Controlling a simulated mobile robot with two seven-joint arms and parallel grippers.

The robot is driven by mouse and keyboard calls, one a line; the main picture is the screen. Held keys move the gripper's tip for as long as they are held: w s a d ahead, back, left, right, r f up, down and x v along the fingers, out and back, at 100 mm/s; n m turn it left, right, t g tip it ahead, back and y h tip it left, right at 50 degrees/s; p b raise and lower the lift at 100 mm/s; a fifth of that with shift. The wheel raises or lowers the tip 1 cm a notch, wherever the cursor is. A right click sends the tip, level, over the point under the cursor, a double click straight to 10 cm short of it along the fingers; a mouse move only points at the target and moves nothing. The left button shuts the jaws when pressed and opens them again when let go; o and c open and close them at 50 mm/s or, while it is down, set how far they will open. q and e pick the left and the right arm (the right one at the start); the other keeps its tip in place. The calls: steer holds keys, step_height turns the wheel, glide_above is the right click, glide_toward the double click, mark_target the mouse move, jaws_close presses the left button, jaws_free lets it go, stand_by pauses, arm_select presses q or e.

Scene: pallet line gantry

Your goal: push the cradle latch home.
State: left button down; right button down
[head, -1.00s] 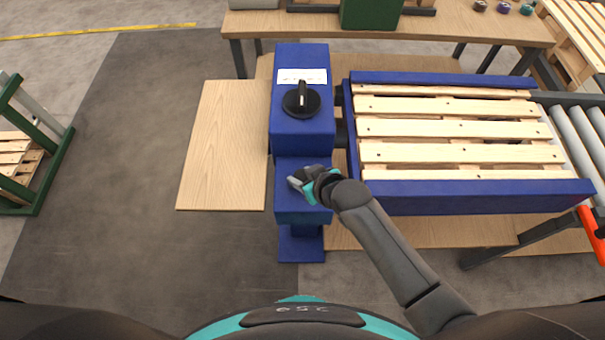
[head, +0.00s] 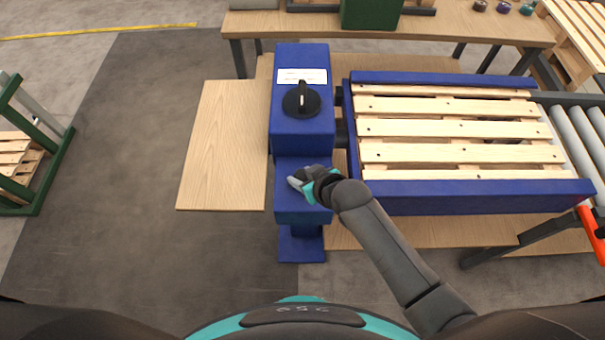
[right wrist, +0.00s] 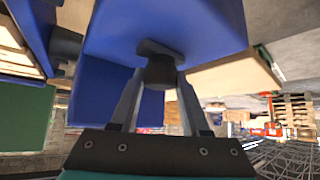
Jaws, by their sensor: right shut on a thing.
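The blue cradle (head: 470,193) holds a slatted wooden pallet (head: 455,128) at the right of the head view. A blue post (head: 301,70) stands left of it, with a black rotary knob on a taller box and a lower blue block (head: 303,214) in front. My right gripper (head: 299,183) is over the lower block. In the right wrist view its fingers are shut on a small dark knob (right wrist: 160,70), which stands out from a blue face; I take this to be the latch knob. The gripper mostly hides it in the head view. My left gripper is out of view.
A wooden board (head: 222,150) lies left of the post. A table (head: 390,30) with a green box (head: 370,12) stands behind. A roller conveyor (head: 575,135) is at the right, a green rack (head: 45,180) at the far left. Dark floor between is clear.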

steer(key=shift+d, duration=0.15)
steer(key=shift+d+p, duration=0.65)
steer(key=shift+d, duration=0.7)
steer(key=shift+c, duration=1.8)
jaws_free()
steer(key=shift+a, duration=0.1)
